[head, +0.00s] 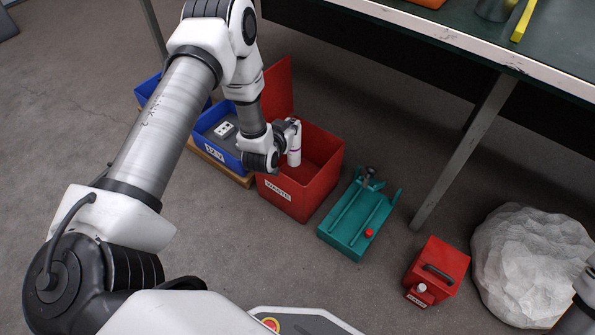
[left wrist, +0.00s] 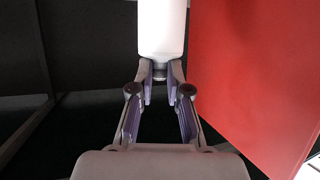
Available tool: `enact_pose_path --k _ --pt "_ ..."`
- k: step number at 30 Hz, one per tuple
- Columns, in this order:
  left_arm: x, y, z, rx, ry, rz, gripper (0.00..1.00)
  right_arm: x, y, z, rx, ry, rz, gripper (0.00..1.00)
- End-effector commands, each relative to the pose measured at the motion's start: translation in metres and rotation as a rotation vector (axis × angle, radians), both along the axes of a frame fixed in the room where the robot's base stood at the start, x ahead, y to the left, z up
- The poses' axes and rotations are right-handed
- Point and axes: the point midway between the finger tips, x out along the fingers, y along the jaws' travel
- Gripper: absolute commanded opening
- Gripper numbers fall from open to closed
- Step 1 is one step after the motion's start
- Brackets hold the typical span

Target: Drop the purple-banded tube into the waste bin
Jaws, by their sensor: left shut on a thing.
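The purple-banded tube (head: 295,156) is white and hangs roughly upright within the mouth of the red waste bin (head: 283,196). My left gripper (head: 291,128) is shut on the tube near its upper end. In the left wrist view the white tube (left wrist: 163,28) stands out beyond the fingertips of the gripper (left wrist: 160,85), with the red bin lid (left wrist: 255,70) to the right. The purple band shows only faintly in the head view. My right gripper is not in view.
Blue bins (head: 225,153) stand left of the waste bin, one labelled. A teal tray (head: 345,236) lies to its right, then a red box with a black handle (head: 449,265) and a pale rock (head: 530,262). A workbench (head: 455,45) overhangs behind.

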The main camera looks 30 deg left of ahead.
Motion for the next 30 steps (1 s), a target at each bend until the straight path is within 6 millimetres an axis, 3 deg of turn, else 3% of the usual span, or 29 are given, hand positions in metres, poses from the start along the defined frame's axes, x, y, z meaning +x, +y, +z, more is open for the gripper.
enact_pose_path --k 2,10,11,13,23,26,30 --pt "0.0 0.0 -0.012 0.0 -0.001 0.0 0.0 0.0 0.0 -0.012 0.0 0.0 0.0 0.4" --pt "0.0 0.0 -0.011 0.0 -0.001 -0.001 0.0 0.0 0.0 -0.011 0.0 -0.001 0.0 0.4" --pt "0.0 0.0 -0.011 0.0 -0.001 -0.001 0.19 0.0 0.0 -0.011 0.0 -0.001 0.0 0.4" --pt "0.0 0.0 -0.011 0.0 -0.001 -0.001 0.44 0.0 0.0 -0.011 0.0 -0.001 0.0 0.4" --pt "-0.001 -0.001 -0.011 0.0 0.0 -0.001 0.45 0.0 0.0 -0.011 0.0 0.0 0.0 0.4" --pt "-0.011 -0.002 -0.007 -0.002 0.001 0.001 0.45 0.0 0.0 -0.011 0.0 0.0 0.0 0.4" --pt "-0.038 -0.009 0.004 -0.003 0.003 0.001 0.45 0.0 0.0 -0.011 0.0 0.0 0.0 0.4"
